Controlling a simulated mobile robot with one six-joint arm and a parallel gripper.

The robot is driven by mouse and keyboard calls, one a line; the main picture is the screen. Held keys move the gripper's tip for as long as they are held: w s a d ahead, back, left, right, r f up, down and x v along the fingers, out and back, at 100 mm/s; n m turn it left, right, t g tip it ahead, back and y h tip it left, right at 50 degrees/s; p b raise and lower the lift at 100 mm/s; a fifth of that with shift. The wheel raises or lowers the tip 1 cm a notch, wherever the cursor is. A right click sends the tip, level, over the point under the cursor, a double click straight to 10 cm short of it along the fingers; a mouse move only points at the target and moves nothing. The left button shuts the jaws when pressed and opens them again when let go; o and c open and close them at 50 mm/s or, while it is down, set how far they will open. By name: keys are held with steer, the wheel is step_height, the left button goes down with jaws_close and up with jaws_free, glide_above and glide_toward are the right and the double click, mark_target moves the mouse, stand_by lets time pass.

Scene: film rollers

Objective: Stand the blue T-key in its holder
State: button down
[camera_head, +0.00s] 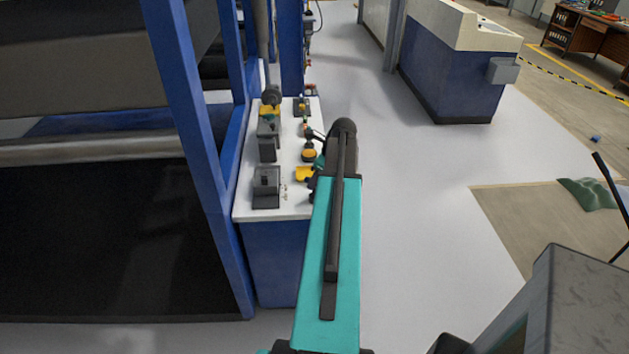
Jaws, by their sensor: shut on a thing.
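My teal arm (325,250) reaches forward from the bottom of the head view to the right edge of a white-topped bench (243,203). My gripper (312,186) is small, dark and mostly hidden behind my arm, at the bench's right edge. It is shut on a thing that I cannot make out. I cannot pick out the blue T-key or tell which piece on the bench is its holder. A yellow piece (304,174) lies just left of my gripper.
Grey blocks stand on the bench, one near the front (266,186) and one behind it (267,143). A blue machine frame (187,100) rises on the left. A blue and cream cabinet (450,70) stands at the back right. The pale floor (420,200) right of my arm is clear.

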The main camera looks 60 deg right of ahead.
steer(key=shift+f, duration=0.15)
stand_by(0.7)
steer(key=c, duration=1.2)
jaws_free()
steer(key=shift+r+p, duration=2.9)
steer(key=shift+r, duration=0.65)
steer(key=shift+s, duration=0.2)
